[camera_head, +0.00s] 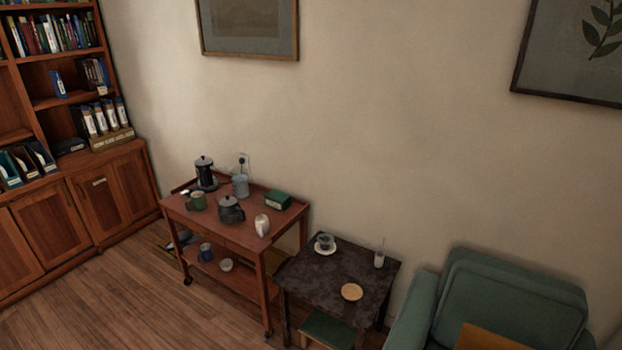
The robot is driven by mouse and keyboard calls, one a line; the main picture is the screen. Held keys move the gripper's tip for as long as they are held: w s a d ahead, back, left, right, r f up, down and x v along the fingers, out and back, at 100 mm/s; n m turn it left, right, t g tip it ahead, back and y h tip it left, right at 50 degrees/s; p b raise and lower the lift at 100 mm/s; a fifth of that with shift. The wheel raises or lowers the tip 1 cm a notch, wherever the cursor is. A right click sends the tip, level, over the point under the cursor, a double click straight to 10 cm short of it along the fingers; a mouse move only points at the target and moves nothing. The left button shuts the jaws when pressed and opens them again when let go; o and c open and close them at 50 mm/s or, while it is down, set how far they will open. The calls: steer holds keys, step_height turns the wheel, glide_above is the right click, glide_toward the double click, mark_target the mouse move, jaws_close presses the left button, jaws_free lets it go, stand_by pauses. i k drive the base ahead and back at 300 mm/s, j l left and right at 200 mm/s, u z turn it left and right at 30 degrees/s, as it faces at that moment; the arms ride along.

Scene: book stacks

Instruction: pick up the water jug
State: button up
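A pale, see-through jug (240,186) stands upright near the back edge of the reddish-brown wooden trolley (250,247), and it looks most like the water jug. A dark kettle (205,172) stands behind it to the left. A dark grey teapot (230,210) stands in front of it and is close to its lower part. A small white jug (262,225) stands near the trolley's front right edge. A green mug (197,201) is at the left and a green box (278,200) at the right. My gripper is not in view.
A dark side table (330,273) right of the trolley holds a cup on a saucer (325,243), a glass (379,259) and a round tan coaster (352,292). A green armchair (510,305) is at lower right, a bookcase (70,120) at left. Wooden floor (120,310) at lower left is clear.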

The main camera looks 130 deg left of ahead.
mark_target(239, 185)
steer(key=u, duration=4.45)
steer(key=i+u, duration=0.2)
steer(key=i+j+z, duration=0.35)
steer(key=i+j, duration=0.3)
steer(key=i, duration=0.55)
steer(key=i+j+z, duration=0.3)
steer(key=i+j, duration=0.65)
steer(key=i+j+z, duration=0.35)
steer(key=i+j, duration=0.75)
steer(key=j, duration=0.1)
